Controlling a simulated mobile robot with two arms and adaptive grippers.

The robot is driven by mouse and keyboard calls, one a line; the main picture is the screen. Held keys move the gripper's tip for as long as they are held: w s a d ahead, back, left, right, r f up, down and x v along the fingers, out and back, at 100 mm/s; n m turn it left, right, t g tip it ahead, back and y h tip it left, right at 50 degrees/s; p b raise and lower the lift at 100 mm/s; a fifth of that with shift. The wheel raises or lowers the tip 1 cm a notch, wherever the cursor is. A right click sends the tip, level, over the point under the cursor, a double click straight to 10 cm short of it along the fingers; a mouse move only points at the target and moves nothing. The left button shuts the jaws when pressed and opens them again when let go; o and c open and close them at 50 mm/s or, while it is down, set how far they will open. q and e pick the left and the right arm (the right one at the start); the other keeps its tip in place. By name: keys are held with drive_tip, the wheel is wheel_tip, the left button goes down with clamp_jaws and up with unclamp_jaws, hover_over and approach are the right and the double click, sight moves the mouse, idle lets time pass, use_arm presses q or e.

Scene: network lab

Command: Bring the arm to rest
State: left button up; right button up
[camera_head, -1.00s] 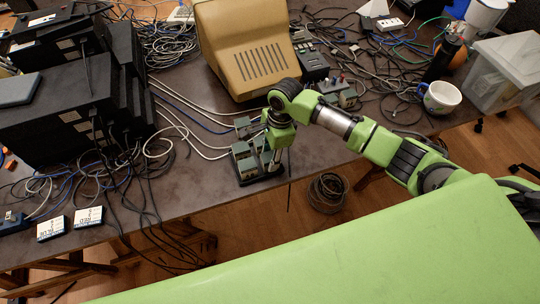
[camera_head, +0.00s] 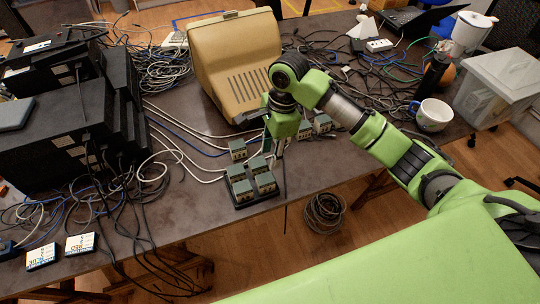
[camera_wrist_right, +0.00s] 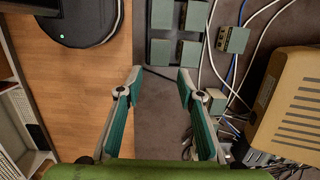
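My right arm (camera_head: 385,140) reaches in from the right in the head view, green with dark joints. Its gripper (camera_head: 279,150) hangs down over the table's front part, just right of a group of small grey-green boxes. In the right wrist view the two fingers (camera_wrist_right: 160,77) are spread apart with nothing between them. The boxes (camera_head: 264,182) stand in a black tray (camera_head: 242,205) near the front edge; they also show beyond the fingertips in the wrist view (camera_wrist_right: 188,53). My left gripper is not in view.
A beige monitor (camera_head: 238,60) stands behind the gripper. Black devices (camera_head: 60,140) and tangled cables fill the left. A white mug (camera_head: 432,115) and a clear bin (camera_head: 497,85) stand at the right. A cable coil (camera_head: 324,212) lies on the floor.

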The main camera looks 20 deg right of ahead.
idle(0.3)
drive_tip(key=s+a+f+n+t+y, duration=0.1)
drive_tip(key=s+a+f+n, duration=0.25)
drive_tip(key=s+n, duration=0.2)
drive_tip(key=s+a+f+n+t, duration=0.1)
drive_tip(key=s+a+f+n, duration=0.2)
drive_tip(key=s+f+n, duration=0.25)
drive_tip(key=s+d+n+t+h, duration=0.2)
drive_tip(key=s+d+n+h, duration=0.1)
drive_tip(key=s+d+n, duration=0.75)
drive_tip(key=s+f+m+g, duration=0.1)
drive_tip(key=s+f, duration=0.1)
drive_tip(key=f, duration=1)
drive_tip(key=s+f+m+g, duration=0.1)
drive_tip(key=s+f, duration=0.1)
drive_tip(key=f, duration=1.1)
drive_tip(key=s+d+f+g, duration=0.1)
drive_tip(key=s+d+f, duration=0.1)
drive_tip(key=s+f, duration=1.4)
drive_tip(key=shift+s+d+f, duration=0.35)
drive_tip(key=shift+s+d, duration=0.05)
drive_tip(key=shift+s, duration=0.3)
